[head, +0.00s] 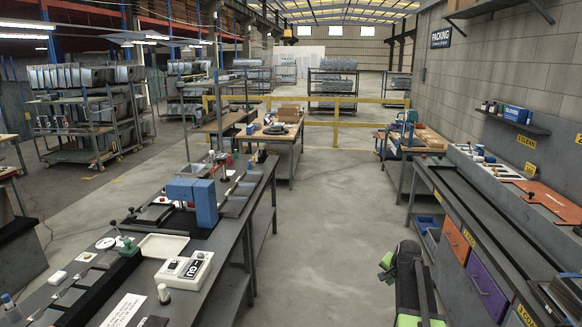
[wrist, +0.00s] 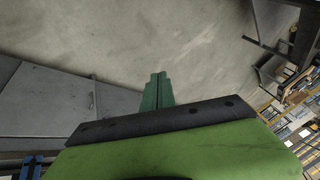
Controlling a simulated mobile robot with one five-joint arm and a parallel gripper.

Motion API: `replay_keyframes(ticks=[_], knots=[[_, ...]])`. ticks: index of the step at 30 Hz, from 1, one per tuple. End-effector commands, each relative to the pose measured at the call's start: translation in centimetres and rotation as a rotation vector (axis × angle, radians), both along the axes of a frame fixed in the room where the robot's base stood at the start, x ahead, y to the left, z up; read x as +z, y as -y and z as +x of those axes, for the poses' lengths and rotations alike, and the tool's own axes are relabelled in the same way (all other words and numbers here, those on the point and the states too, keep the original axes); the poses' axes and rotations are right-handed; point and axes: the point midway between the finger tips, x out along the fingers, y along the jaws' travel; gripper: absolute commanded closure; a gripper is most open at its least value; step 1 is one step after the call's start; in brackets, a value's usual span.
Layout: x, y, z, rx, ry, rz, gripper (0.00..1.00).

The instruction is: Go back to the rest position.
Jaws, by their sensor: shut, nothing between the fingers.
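My gripper (wrist: 157,88) shows in the wrist view as two green fingers lying together, shut and empty, beyond a dark bar and a green housing. Bare concrete floor (wrist: 190,45) lies behind the fingertips in that view. In the head view my dark arm with green parts stands at the bottom, right of centre, over the aisle floor (head: 330,230). It is between the left workbench and the right counter and appears apart from both. The fingertips cannot be made out clearly in the head view.
The left workbench (head: 236,238) carries a blue machine (head: 193,200), a white tray (head: 163,246) and a control box (head: 184,270). The right counter has an orange drawer (head: 455,240) and a purple drawer (head: 487,290). The aisle between is clear up to a yellow railing (head: 336,123).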

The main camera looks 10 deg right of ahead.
Motion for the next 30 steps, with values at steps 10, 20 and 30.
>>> replay_keyframes(ticks=[10, 20, 30], knots=[[-3.4, -30.1, -5.6, 0.576, -0.219, -0.063, 1.0], [-4.5, -34.1, -17.9, 0.975, -0.516, -0.116, 1.0], [-4.5, -34.0, -17.8, 0.993, -0.516, -0.119, 0.63]])
